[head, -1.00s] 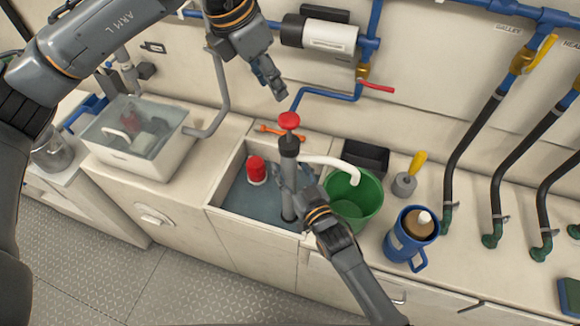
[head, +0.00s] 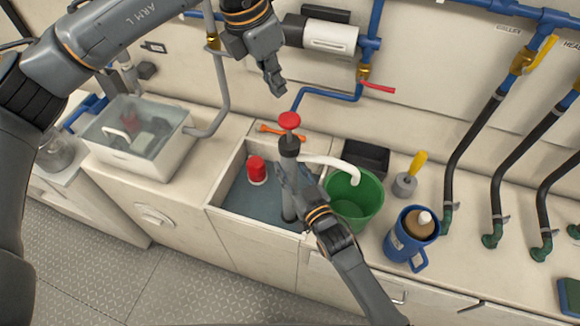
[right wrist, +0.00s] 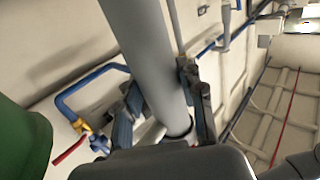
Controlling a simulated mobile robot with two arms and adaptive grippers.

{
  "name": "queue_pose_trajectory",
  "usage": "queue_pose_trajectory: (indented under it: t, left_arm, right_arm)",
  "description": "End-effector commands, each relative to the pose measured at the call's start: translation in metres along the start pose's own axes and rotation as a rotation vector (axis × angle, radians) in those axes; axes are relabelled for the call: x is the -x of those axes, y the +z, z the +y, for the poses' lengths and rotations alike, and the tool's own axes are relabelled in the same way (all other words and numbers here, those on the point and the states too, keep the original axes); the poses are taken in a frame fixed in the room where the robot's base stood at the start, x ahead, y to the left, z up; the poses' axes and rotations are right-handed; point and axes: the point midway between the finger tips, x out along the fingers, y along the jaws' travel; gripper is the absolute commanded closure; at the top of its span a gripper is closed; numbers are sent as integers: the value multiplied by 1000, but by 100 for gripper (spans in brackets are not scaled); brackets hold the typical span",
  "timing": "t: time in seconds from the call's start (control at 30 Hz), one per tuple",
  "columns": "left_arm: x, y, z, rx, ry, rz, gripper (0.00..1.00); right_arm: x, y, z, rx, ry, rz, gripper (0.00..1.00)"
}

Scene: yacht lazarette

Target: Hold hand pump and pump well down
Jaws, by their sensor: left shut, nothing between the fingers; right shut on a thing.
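The hand pump (head: 288,158) stands upright in the well (head: 232,222), a recessed basin in the counter with dark water in it. Its red knob (head: 289,121) is at the top, and its white spout reaches right over the green bucket (head: 357,204). My right gripper (head: 290,190) is shut on the grey pump barrel, which also fills the middle of the right wrist view (right wrist: 150,60). My left gripper (head: 277,90) is shut and empty, above and slightly left of the red knob, apart from it. A red-capped float-like object (head: 257,170) sits in the well left of the pump.
A blue jug (head: 410,238) and a yellow-handled tool (head: 410,175) stand right of the bucket. A dark bin (head: 368,158) is behind it. An orange wrench (head: 280,132) lies behind the well.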

Motion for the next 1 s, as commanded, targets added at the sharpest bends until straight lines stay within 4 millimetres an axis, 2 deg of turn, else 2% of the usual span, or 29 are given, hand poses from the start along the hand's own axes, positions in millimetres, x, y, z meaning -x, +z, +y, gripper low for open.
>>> queue_pose_trajectory:
  t: [0.2, 0.37, 0.57, 1.0]
  left_arm:
    - [-21, 18, -1, 58, 10, 178, 100]
    - [-27, 23, 1, 92, 29, 253, 100]
    - [-35, 22, 2, 102, 33, 274, 100]
    - [-74, 10, 2, 101, 33, 272, 100]
  right_arm:
    - [0, 0, 0, -1, -1, -1, 100]
    - [0, 0, 0, -1, 0, -1, 100]
    - [0, 0, 0, 0, 0, -1, 100]
    - [0, 0, 0, -1, 0, -1, 100]
